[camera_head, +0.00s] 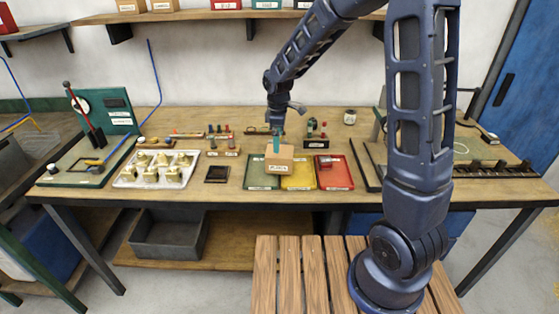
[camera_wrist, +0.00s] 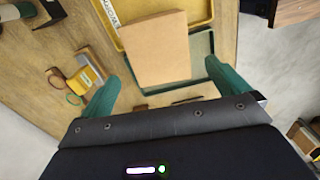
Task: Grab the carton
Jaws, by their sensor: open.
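The carton (camera_head: 279,158) is a small tan box with a white label on its front. It is over the boundary of the green tray (camera_head: 262,178) and the yellow tray (camera_head: 298,179) on the workbench; I cannot tell whether it rests on them. My gripper (camera_head: 276,142) is just above and behind the carton in the head view, pointing down. In the wrist view, the carton (camera_wrist: 155,48) lies ahead of and partly between the two green fingers of my gripper (camera_wrist: 163,74). The fingers are apart, with a gap showing on both sides of the carton.
A red tray (camera_head: 334,174) stands right of the yellow one. A dark small tray (camera_head: 217,174) and a white tray of brass parts (camera_head: 157,169) are to the left. Several small tools and blocks stand behind. A shelf (camera_head: 230,15) with boxes hangs above the bench.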

